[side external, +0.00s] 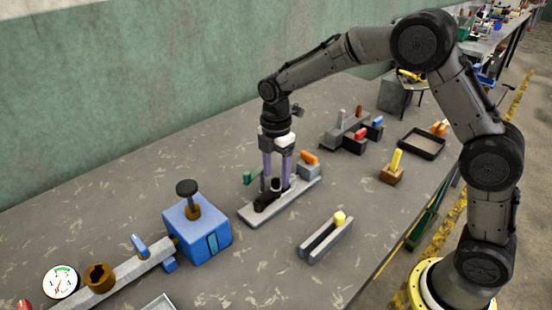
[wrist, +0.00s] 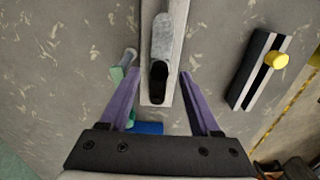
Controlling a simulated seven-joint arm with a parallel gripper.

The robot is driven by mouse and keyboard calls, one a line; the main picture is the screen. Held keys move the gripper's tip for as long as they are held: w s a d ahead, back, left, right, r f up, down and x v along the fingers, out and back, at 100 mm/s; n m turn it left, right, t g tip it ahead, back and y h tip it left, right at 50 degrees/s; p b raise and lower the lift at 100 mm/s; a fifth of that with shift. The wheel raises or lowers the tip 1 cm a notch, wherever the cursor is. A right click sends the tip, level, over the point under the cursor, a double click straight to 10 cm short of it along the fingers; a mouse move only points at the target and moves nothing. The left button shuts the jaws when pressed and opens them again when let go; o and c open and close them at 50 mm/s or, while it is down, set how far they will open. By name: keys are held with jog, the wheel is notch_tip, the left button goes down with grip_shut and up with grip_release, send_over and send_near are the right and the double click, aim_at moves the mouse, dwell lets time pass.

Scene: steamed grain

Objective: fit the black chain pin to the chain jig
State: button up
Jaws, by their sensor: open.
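The chain jig (side external: 250,216) is a long pale grey plate lying on the bench below my gripper (side external: 277,182). It also shows as a pale strip in the wrist view (wrist: 147,92). A small black upright piece (side external: 276,184), which looks like the black chain pin, stands over the jig between my fingers. In the wrist view, a dark oval (wrist: 159,75) sits at the end of a grey link (wrist: 163,38). My gripper points down, with its purple fingers apart on either side of it. I cannot tell how deep the pin sits.
A blue box with a black knob (side external: 197,228) stands to the left. A grey slotted block with a yellow peg (side external: 327,240) lies in front. A green piece (side external: 249,177) and an orange-topped block (side external: 309,168) flank the jig closely. A black tray (side external: 421,144) is farther right.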

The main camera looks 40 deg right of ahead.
aim_at(276, 180)
notch_tip(276, 180, up, 14)
jog(key=shift+f, duration=0.2)
dwell(0.5)
jog(key=s+d+r+m+t, duration=0.2)
jog(key=s+r, duration=0.3)
jog(key=s, duration=0.3)
jog(key=s+d+r+m+t, duration=0.2)
jog(key=s+r, duration=0.3)
jog(key=s, duration=0.3)
jog(key=s+d+f+m+t, duration=0.1)
jog(key=s+f+m, duration=0.9)
jog(key=s+m, duration=0.2)
jog(key=shift+s+f+m+t, duration=0.3)
jog(key=shift+m, duration=0.7)
